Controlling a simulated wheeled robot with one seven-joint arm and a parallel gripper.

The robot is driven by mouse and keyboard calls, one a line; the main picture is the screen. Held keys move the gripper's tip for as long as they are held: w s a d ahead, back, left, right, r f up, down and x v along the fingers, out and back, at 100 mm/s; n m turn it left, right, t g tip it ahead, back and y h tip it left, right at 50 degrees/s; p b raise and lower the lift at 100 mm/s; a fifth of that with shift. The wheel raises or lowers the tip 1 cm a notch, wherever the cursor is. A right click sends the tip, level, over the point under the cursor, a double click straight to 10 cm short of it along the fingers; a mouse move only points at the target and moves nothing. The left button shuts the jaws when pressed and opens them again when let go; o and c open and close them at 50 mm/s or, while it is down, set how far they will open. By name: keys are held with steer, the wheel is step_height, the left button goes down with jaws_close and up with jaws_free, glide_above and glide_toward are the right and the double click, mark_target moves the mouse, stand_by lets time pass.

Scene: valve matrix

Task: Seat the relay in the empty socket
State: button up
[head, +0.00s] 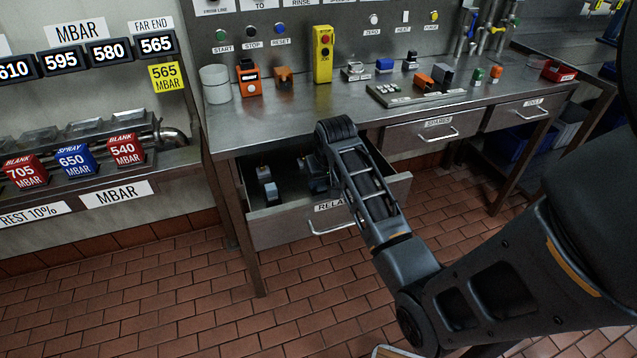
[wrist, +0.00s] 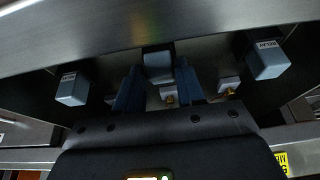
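Several pale grey-blue relays sit in the pulled-out drawer (head: 275,230); one is a relay (head: 267,190) to the left of my arm. In the wrist view a relay (wrist: 158,67) lies between the two blue fingers of my gripper (wrist: 159,85), with what look like thin gaps at its sides. Other relays stand to the left (wrist: 72,90) and right (wrist: 266,60). I cannot pick out an empty socket for certain; a flat board (head: 415,96) with small fittings lies on the bench.
The steel bench top (head: 300,112) and its front edge are above the drawer. On it stand a white cylinder (head: 215,84), an orange device (head: 248,78), a yellow control box (head: 323,54) and a red box (head: 559,71). A closed drawer (head: 436,132) is to the right.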

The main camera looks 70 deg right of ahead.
jaws_close()
steer(key=shift+r, duration=0.1)
